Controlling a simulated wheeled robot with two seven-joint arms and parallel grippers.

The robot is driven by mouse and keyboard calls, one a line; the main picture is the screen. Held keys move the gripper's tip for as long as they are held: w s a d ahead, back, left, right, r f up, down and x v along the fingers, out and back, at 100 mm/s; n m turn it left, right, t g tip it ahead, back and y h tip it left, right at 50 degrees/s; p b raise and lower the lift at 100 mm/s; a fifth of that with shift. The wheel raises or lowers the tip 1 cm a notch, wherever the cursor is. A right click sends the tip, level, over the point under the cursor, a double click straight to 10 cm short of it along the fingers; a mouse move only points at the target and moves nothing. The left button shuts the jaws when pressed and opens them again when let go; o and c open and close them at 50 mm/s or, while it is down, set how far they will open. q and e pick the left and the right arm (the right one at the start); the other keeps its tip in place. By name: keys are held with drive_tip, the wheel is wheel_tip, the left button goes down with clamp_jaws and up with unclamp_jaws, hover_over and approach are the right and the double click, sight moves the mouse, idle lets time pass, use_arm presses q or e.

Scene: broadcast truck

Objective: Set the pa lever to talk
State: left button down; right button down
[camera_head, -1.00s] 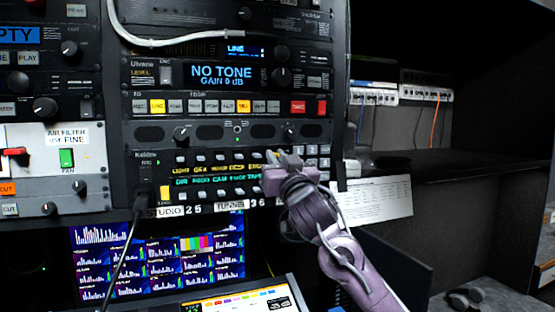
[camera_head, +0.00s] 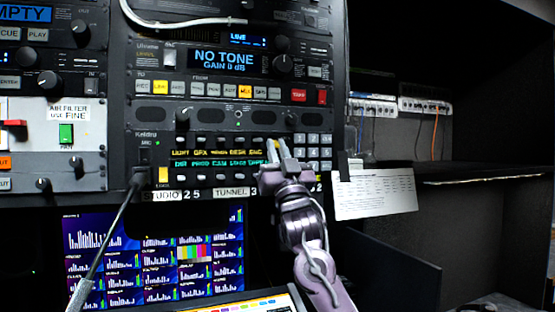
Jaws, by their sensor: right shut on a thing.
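The intercom panel (camera_head: 146,150) is a dark rack unit with two rows of small pale levers and yellow and green labels, such as LIGHT, GFX, DESK, DIR and PROD. My right gripper (camera_head: 272,150) reaches up from below to the right end of the upper lever row, just past the lever above ENG. It is shut on a small lever there. The gripper hides that lever and its label, so I cannot read PA or tell the lever's position. My left gripper is not in view.
A number keypad (camera_head: 313,152) sits close to the right of my gripper. A gooseneck microphone (camera_head: 108,236) rises at the left. Above is a row of buttons and a NO TONE display (camera_head: 224,59). A monitor (camera_head: 150,250) is below. A paper sheet (camera_head: 374,193) hangs at the right.

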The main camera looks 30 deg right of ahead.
drive_tip(key=c, duration=1.4)
unclamp_jaws()
drive_tip(key=shift+c, duration=0.2)
drive_tip(key=shift+s+f, duration=0.1)
drive_tip(key=shift+f, duration=0.05)
drive_tip(key=b+v, duration=0.4)
drive_tip(key=v, duration=0.3)
drive_tip(key=shift+s+f, duration=0.2)
drive_tip(key=shift+a+f, duration=0.1)
